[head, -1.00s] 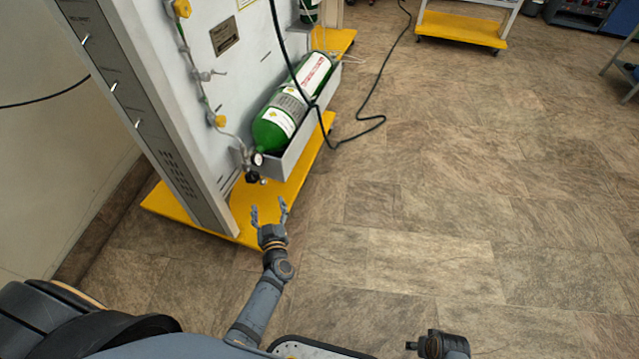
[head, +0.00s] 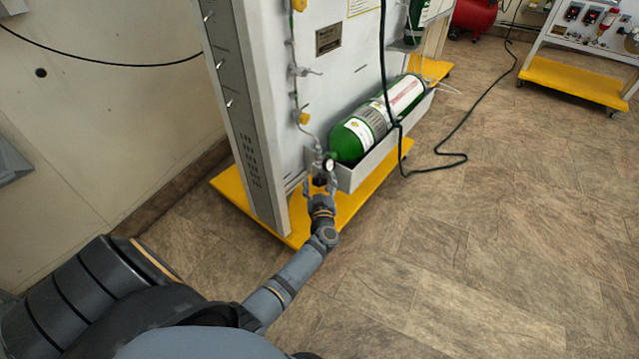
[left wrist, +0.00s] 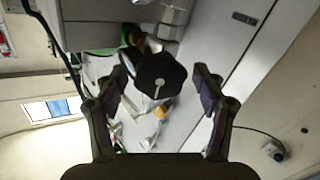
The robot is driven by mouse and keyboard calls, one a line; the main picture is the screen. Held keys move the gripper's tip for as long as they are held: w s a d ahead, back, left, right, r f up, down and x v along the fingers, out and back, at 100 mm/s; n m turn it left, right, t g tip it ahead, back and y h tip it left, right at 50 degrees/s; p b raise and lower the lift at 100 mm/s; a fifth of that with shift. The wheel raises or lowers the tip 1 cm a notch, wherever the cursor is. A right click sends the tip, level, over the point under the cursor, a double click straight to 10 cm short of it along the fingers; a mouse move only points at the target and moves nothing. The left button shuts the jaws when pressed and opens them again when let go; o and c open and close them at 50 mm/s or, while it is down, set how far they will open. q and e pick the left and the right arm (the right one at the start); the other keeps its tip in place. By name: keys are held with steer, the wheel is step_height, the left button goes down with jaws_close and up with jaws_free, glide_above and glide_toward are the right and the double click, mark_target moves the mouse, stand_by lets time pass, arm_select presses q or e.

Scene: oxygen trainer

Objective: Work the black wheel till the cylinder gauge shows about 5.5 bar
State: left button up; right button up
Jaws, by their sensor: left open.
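The black wheel (left wrist: 161,79) shows large in the left wrist view, between the two open fingers of my left gripper (left wrist: 163,90); I see a gap on each side of it. In the head view my left gripper (head: 321,188) reaches up to the dark wheel (head: 319,181) below the cylinder gauge (head: 329,164). The gauge is a small white dial with a dark rim; its reading is too small to tell. The green oxygen cylinder (head: 345,141) lies in a grey tray (head: 352,178) on the trainer panel. My right gripper is not in view.
A yellow base (head: 350,207) runs under the grey trainer panel (head: 271,130). A dark hose (head: 437,167) hangs down and trails over the floor. Another stand with a yellow base (head: 575,82) and a red tank (head: 477,17) are at the back.

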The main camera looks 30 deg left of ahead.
arm_select(q)
steer(key=c, duration=1.2)
steer(key=shift+o, duration=0.2)
